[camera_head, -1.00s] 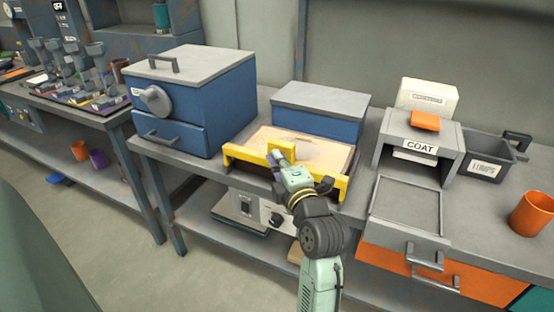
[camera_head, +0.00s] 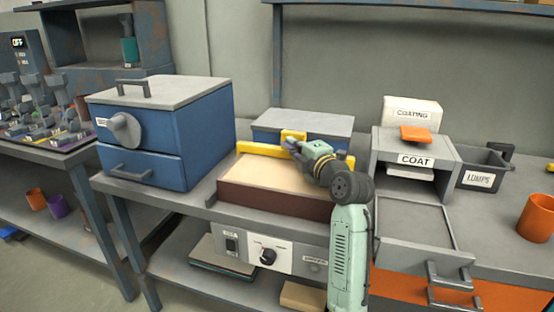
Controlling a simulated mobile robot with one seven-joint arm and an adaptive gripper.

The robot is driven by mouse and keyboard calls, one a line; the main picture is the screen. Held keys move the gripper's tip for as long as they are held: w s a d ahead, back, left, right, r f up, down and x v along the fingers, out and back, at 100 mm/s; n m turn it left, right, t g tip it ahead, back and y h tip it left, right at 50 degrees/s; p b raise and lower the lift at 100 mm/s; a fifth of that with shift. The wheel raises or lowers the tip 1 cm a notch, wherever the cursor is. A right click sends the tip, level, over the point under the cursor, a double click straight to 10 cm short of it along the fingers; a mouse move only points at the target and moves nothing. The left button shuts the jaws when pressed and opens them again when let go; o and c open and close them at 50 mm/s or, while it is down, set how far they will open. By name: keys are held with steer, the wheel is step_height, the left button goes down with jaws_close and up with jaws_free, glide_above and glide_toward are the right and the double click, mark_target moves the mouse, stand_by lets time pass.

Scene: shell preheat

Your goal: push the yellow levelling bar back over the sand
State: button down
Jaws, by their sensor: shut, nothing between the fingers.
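The yellow levelling bar (camera_head: 262,149) lies along the back edge of the sand box, with its raised tab (camera_head: 293,134) standing up near the middle. The sand (camera_head: 268,171) in front of it looks flat and even. The box has a dark brown front wall (camera_head: 262,197). My gripper (camera_head: 293,146) is shut and empty, at the front of the tab and seemingly touching it.
A blue box with a grey lid (camera_head: 305,122) stands behind the sand box. A blue cabinet with a knob (camera_head: 165,130) is to the left. To the right are the COAT unit (camera_head: 416,150), a grey tray (camera_head: 415,222), a LUMPS bin (camera_head: 482,170) and an orange cup (camera_head: 538,218).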

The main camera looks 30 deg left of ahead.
steer(key=shift+w+a+b, duration=0.1)
steer(key=shift+w+b, duration=0.2)
steer(key=shift+w, duration=0.6)
steer(key=shift+r, duration=0.1)
steer(key=shift+w, duration=0.1)
steer(key=shift+r, duration=0.1)
